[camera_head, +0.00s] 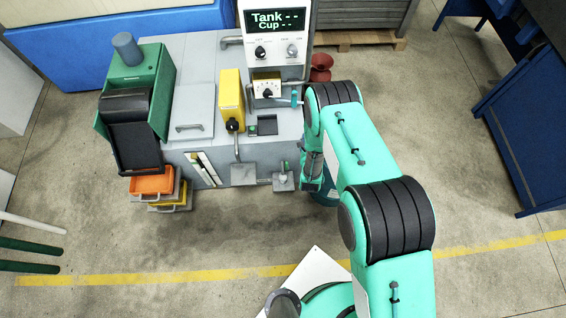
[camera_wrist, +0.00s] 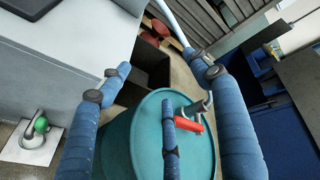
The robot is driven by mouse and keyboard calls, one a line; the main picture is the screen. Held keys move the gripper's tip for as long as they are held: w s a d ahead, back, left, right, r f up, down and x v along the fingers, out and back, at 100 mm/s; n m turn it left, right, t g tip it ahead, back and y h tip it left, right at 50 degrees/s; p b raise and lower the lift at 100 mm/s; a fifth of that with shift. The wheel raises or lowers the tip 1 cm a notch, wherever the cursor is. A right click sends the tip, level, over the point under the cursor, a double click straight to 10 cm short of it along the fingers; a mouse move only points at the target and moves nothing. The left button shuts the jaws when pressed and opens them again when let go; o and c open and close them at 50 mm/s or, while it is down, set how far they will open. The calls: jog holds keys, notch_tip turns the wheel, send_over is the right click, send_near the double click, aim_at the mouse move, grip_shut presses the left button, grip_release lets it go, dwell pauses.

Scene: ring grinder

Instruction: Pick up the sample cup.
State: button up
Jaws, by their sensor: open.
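I cannot pick out the sample cup for certain. A small teal cylinder (camera_head: 294,98) stands beside the dial box on the machine in the head view; it may be the cup. My gripper (camera_head: 312,172) hangs low at the machine's right front, partly hidden by my arm. In the wrist view my gripper (camera_wrist: 165,85) has blue padded fingers spread apart with nothing between them. Behind the fingers is a teal drum (camera_wrist: 146,125) with a red-handled tap (camera_wrist: 188,122) on its lid. The drum (camera_head: 327,192) is mostly hidden by my arm in the head view.
The grey machine (camera_head: 197,101) carries a green hopper (camera_head: 159,72), a yellow lever box (camera_head: 231,96) and a display panel (camera_head: 276,22). A green-knobbed fitting (camera_wrist: 39,127) sits at its front. Orange and yellow trays (camera_head: 152,181) stand left. Floor in front is clear.

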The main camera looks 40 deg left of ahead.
jog(key=s+f+b, duration=0.1)
jog(key=s+f, duration=0.4)
jog(key=f, duration=0.2)
jog(key=n+g+y+b, duration=0.1)
jog(key=n+y+b, duration=0.45)
jog(key=b, duration=1.35)
send_near(284, 183)
jog(key=shift+y, duration=0.45)
jog(key=x, duration=0.5)
jog(key=shift+w+d+r, duration=0.2)
jog(key=shift+w+r, duration=0.2)
jog(key=shift+w, duration=0.1)
jog(key=shift+s+a+f+b, duration=0.1)
jog(key=shift+s+f+b, duration=0.2)
jog(key=shift+f, duration=0.25)
jog(key=shift+w+a, duration=0.4)
jog(key=shift+a, duration=0.05)
jog(key=shift+b+x, duration=0.9)
jog(key=shift+x, duration=2.25)
jog(key=shift+s+a, duration=0.1)
